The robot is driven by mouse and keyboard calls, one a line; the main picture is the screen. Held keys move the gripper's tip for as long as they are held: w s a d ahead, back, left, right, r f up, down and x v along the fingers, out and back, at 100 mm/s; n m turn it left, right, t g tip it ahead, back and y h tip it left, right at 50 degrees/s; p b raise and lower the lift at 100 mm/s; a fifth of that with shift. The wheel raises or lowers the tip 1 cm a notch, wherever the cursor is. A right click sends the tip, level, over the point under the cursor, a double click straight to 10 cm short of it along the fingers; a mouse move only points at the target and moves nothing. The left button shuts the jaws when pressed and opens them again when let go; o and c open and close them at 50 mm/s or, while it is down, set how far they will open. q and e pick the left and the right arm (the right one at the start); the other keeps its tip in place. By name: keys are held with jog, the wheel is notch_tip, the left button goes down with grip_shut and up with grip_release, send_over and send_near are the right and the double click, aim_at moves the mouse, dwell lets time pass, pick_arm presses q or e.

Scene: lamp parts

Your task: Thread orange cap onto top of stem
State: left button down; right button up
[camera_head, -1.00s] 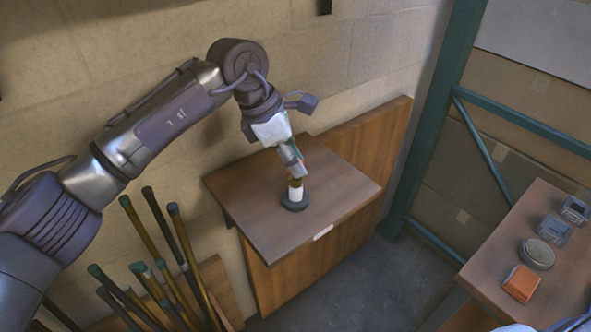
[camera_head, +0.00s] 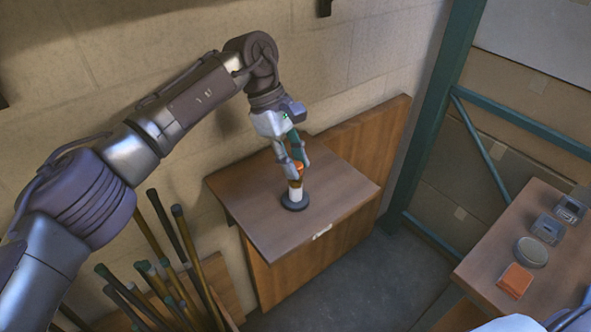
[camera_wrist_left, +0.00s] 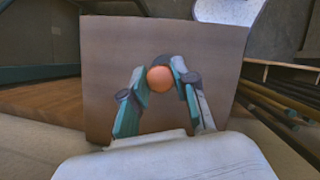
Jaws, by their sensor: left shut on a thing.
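The lamp stem (camera_head: 296,192) is white with a brownish upper part. It stands upright on a dark round base (camera_head: 294,204) on the small wooden table. My left gripper (camera_head: 298,170) points down over the stem and is shut on the orange cap (camera_head: 299,166). In the left wrist view the round orange cap (camera_wrist_left: 160,78) sits between the two fingertips (camera_wrist_left: 160,82), with the stem hidden below it. The cap is at the stem's top; how far it is threaded cannot be told. My right gripper is not in view.
The wooden table (camera_head: 262,226) is otherwise clear, with a wooden panel (camera_head: 370,140) and wall behind. Several dark rods (camera_head: 178,225) stand at its left. A side table (camera_head: 490,262) at right holds an orange block (camera_head: 515,280), a round tin (camera_head: 531,252) and small devices (camera_head: 558,218).

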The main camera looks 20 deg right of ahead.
pick_arm(q)
jog(key=m, duration=0.1)
jog(key=m+y+p, duration=0.1)
jog(key=m, duration=0.1)
jog(key=shift+s+f+g, duration=0.1)
jog(key=shift+f+g, duration=0.15)
jog(key=shift+g, duration=0.15)
jog(key=shift+f+m+y, duration=0.1)
jog(key=shift+m+y, duration=0.2)
jog(key=shift+m, duration=0.3)
jog(key=c, duration=1.2)
grip_release()
jog(key=shift+c, duration=0.2)
jog(key=shift+o, duration=1.1)
jog(key=n+h+b, duration=0.1)
jog(key=n+b, duration=0.1)
jog(key=shift+n, duration=0.4)
jog(key=shift+n+t+h+b, duration=0.6)
jog(key=shift+n+b, duration=0.55)
jog(key=shift+n, duration=0.55)
jog(key=shift+r+n, duration=0.2)
jog(key=shift+n, duration=0.2)
